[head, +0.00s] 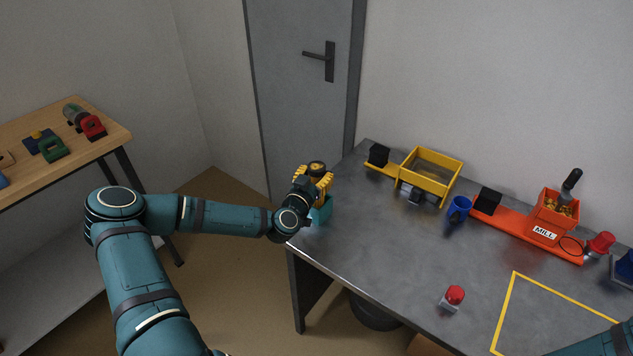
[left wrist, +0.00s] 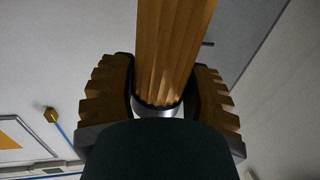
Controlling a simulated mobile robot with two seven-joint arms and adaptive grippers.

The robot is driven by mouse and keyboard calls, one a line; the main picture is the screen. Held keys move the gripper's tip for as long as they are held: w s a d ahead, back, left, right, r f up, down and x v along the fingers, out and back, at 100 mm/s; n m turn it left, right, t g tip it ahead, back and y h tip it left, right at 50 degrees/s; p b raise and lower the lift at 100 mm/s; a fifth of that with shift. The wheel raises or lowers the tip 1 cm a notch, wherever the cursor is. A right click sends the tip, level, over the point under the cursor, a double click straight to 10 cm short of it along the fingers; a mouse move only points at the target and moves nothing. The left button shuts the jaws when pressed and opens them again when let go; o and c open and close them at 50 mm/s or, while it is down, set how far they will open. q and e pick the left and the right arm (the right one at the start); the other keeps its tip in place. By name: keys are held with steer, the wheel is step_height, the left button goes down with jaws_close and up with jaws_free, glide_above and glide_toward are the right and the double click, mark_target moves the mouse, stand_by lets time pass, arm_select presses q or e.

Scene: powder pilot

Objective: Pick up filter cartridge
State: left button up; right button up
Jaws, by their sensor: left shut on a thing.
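The filter cartridge (left wrist: 174,50) is a tan, pleated cylinder with a pale metal collar at its near end. In the left wrist view it stands between the two ridged yellow fingers of my left gripper (left wrist: 160,92), which is shut on it. In the head view my left gripper (head: 316,178) is at the left back corner of the grey table, and the cartridge's dark round end (head: 317,167) shows between the fingers. A teal container (head: 322,210) is just below and behind the gripper, partly hidden by it. My right gripper is out of view.
The grey table (head: 400,255) has a clear middle. A yellow hopper (head: 432,172), blue cup (head: 459,208), orange mill (head: 555,214) and red button (head: 454,296) stand on it. A wooden bench (head: 112,133) with tools is at the left. A grey door (head: 300,90) is behind.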

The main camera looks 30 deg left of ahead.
arm_select(q)
steer(key=shift+r+p, duration=0.85)
steer(key=shift+r, duration=4.15)
steer(key=shift+d, duration=0.1)
steer(key=w+d+r+m+h+b, duration=0.1)
steer(key=w+d+m+h+b, duration=0.2)
steer(key=d, duration=1.5)
steer(key=w+d+m+h, duration=0.2)
steer(key=w+d+h, duration=0.25)
steer(key=d, duration=1.45)
steer(key=s+d+m+g+h+b, duration=0.1)
steer(key=s+d+m+g+h, duration=0.3)
steer(key=d, duration=0.9)
steer(key=s+d+t+h+b, duration=0.1)
steer(key=s+d+h, duration=0.1)
steer(key=s+d, duration=0.8)
steer(key=w+d+f+b, duration=0.1)
steer(key=f, duration=0.4)
steer(key=w+d+f+b, duration=0.1)
steer(key=w+d+f, duration=0.1)
steer(key=f, duration=0.3)
steer(key=shift+d+f, duration=0.3)
steer(key=shift+f, duration=0.05)
